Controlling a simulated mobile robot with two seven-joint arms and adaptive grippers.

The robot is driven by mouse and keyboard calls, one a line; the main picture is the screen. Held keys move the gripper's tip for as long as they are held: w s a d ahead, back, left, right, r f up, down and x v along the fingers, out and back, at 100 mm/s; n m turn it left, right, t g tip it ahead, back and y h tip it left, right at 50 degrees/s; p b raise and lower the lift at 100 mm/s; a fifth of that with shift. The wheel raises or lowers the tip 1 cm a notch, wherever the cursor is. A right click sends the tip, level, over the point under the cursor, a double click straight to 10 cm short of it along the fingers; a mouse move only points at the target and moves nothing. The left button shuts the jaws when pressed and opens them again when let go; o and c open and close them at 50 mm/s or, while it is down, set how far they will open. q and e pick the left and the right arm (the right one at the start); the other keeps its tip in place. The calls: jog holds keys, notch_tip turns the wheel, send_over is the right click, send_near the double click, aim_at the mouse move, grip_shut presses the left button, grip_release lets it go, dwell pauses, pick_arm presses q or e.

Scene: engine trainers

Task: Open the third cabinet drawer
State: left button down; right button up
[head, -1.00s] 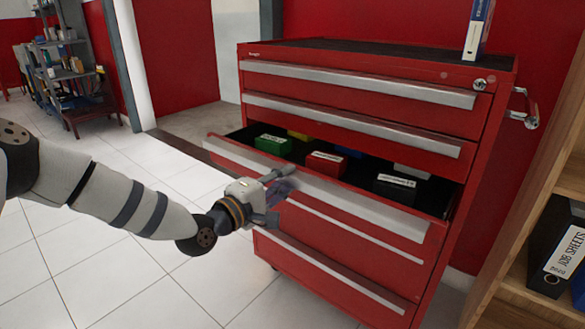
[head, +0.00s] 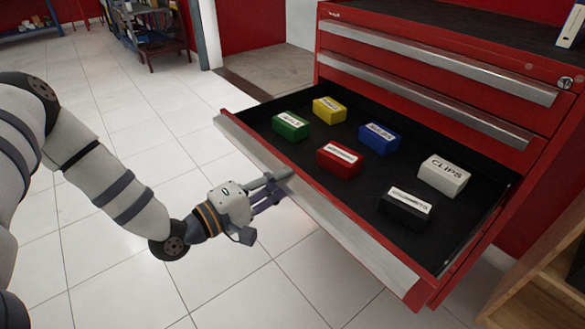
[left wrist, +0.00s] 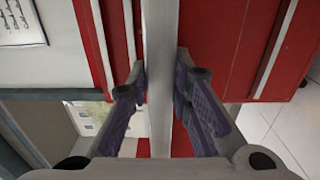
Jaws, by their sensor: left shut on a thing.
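The red tool cabinet (head: 430,60) stands at the right in the head view. Its third drawer (head: 460,235) is pulled far out, showing a black liner and several labelled boxes inside. My left gripper (head: 282,181) is at the drawer's silver front handle strip (head: 330,213), left of its middle. In the left wrist view the strip (left wrist: 161,60) runs upright between the two purple-padded fingers (left wrist: 160,95), which are shut on it. The fingertips are partly hidden in the head view. My right gripper is in neither view.
Green (head: 291,125), yellow (head: 329,109), blue (head: 380,137), red (head: 340,160), white (head: 443,175) and black (head: 406,207) boxes lie in the drawer. The two drawers above are closed. A wooden shelf (head: 545,275) stands at lower right. White tiled floor is clear in front.

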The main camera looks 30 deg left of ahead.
pick_arm(q)
jog(key=shift+s+f, duration=0.35)
jog(key=shift+s, duration=0.1)
jog(key=c, duration=1.6)
grip_release()
jog(key=shift+o, duration=0.4)
jog(key=shift+w+r, duration=0.1)
jog(key=v, duration=1.2)
jog(key=shift+r, duration=0.1)
